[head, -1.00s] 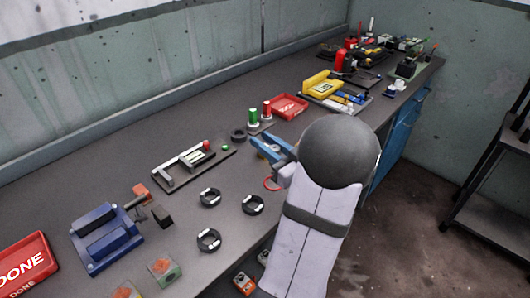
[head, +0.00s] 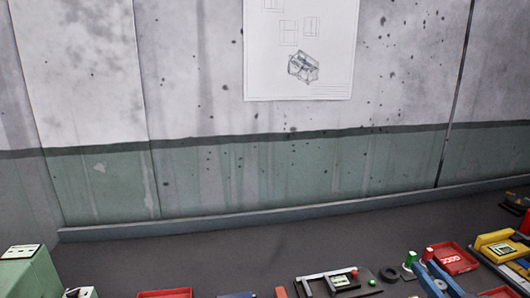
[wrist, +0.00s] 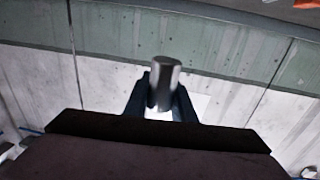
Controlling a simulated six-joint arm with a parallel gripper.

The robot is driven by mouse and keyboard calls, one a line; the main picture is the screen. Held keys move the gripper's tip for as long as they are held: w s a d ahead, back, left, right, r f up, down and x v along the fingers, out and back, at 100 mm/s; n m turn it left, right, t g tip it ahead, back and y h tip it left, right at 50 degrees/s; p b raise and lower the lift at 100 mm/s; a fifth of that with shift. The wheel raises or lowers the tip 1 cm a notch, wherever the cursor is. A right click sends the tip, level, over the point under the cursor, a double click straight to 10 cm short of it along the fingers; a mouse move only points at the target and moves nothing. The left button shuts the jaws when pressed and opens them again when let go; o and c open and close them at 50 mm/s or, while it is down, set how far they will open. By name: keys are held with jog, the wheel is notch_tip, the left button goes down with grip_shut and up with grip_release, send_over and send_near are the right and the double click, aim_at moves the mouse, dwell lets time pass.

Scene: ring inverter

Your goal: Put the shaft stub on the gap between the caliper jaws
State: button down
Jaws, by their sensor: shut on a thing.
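The shaft stub (wrist: 165,72) is a short grey metal cylinder. In the wrist view it stands between my two dark blue fingers, with its round end face showing. My gripper (wrist: 163,98) is shut on it. The caliper (head: 312,278) is a grey metal frame on a dark base at the bottom edge. The gap between its jaws is partly cut off by the frame edge and cannot be seen clearly.
A black ring (head: 389,274) lies between the caliper and my gripper. A yellow item (head: 500,246) is farther right. The bench behind the caliper is clear up to the wall.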

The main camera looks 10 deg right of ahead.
notch_tip(320, 180, up, 4)
jog(key=p, duration=0.3)
jog(key=shift+r, duration=0.15)
notch_tip(320, 180, down, 11)
jog(key=b, duration=1.1)
jog(key=shift+f, duration=0.2)
jog(key=shift+f+b, duration=0.35)
jog(key=shift+f, duration=4.45)
jog(key=shift+f, duration=0.1)
jog(key=shift+f, duration=0.1)
jog(key=c, duration=1.5)
grip_release()
